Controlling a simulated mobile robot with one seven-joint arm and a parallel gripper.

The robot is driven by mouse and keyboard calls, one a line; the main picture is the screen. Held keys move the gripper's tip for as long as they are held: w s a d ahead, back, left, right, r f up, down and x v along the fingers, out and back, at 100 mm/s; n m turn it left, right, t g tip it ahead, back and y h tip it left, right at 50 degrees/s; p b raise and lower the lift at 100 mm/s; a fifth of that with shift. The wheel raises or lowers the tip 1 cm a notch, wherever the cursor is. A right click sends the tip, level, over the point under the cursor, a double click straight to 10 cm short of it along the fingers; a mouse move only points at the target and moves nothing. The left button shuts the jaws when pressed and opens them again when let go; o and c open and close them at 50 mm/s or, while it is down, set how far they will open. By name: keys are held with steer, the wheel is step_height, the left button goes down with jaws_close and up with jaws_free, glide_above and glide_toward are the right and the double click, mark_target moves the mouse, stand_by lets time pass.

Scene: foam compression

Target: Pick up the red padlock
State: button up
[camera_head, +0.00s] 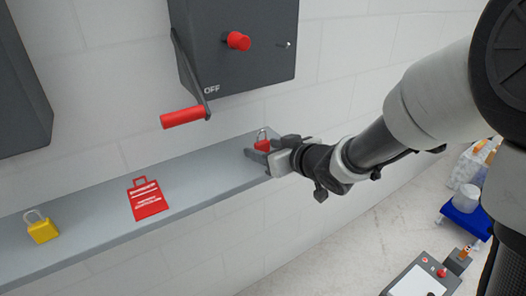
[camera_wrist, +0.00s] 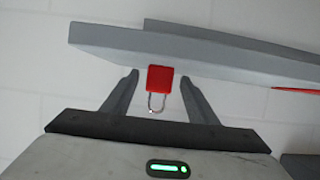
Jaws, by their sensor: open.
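The red padlock (camera_head: 263,144) stands near the right end of the grey shelf (camera_head: 100,222), partly hidden by my gripper in the head view. In the wrist view the red padlock (camera_wrist: 160,78) has its red body toward the shelf and its silver shackle toward my palm. My gripper (camera_head: 268,154) is open, and in the wrist view its two dark fingers (camera_wrist: 160,80) lie on either side of the padlock. Gaps show between the padlock and both fingers.
A red lockout tag (camera_head: 148,199) and a yellow padlock (camera_head: 42,228) lie farther left on the shelf. Above it, a dark switch box (camera_head: 235,45) has a red-handled lever (camera_head: 183,117) hanging over the shelf. The white wall is close behind. Carts with items stand at the lower right.

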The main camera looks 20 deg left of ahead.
steer(key=shift+x, duration=0.8)
steer(key=c, duration=1.2)
steer(key=shift+r, duration=0.1)
